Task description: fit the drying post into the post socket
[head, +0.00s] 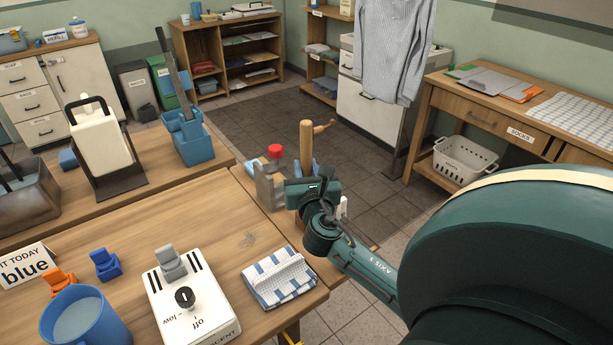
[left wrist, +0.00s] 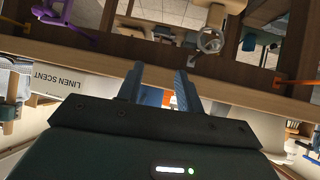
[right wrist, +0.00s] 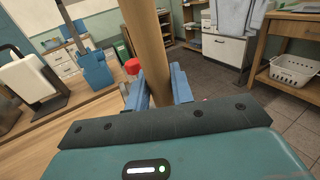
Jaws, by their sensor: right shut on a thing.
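The drying post (head: 306,143) is a light wooden rod with a side peg near its top, and it stands about upright in the head view. My right gripper (head: 308,190) is shut on it at the table's far right edge. In the right wrist view the post (right wrist: 147,50) rises between the blue fingers (right wrist: 160,92). A grey bracket with a red knob (head: 275,151), possibly the post socket, is just left of the post. The post's lower end is largely hidden by my gripper. My left gripper (left wrist: 158,85) shows only in the left wrist view, open, with nothing held.
On the table are a striped cloth (head: 278,278), a white box with a dial (head: 192,300), a blue mug (head: 85,318) and small orange and blue clips. A blue container (head: 194,142) stands behind. A bench with a white basket (head: 465,160) is at right.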

